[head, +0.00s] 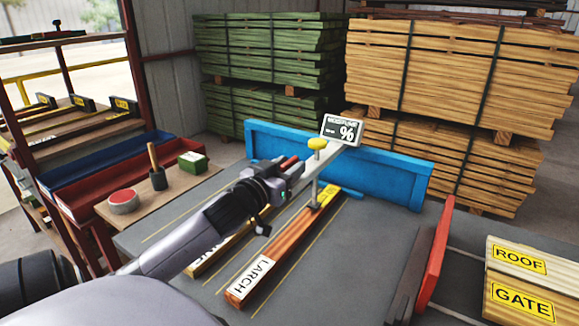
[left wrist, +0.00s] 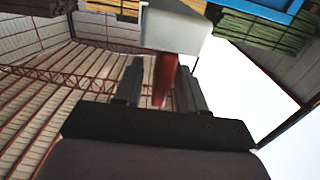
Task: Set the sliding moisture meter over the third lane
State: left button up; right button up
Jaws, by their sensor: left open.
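The moisture meter (head: 342,131) has a dark "MOISTURE %" display at the blue rail (head: 395,172). A pale arm reaches forward from it, with a yellow knob (head: 317,144) and a thin post standing over the far end of the LARCH board (head: 268,265). My left gripper (head: 287,178) is at the arm's near end, by a red handle (head: 289,163). In the left wrist view the open fingers (left wrist: 158,85) stand on both sides of the red handle (left wrist: 166,78), below a pale block (left wrist: 176,27). I cannot tell if they touch it. My right gripper is out of view.
Yellow lines mark lanes on the grey table (head: 330,270). My arm partly hides a second board (head: 205,262) left of LARCH. A red upright plate (head: 436,255) stands at right, before ROOF and GATE boards (head: 520,290). A side bench (head: 135,200) holds small items.

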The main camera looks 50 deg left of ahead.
pick_arm(q)
jog(key=v, duration=0.6)
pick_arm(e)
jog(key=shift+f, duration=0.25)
pick_arm(q)
jog(key=shift+s+d, duration=0.1)
jog(key=shift+s, duration=0.05)
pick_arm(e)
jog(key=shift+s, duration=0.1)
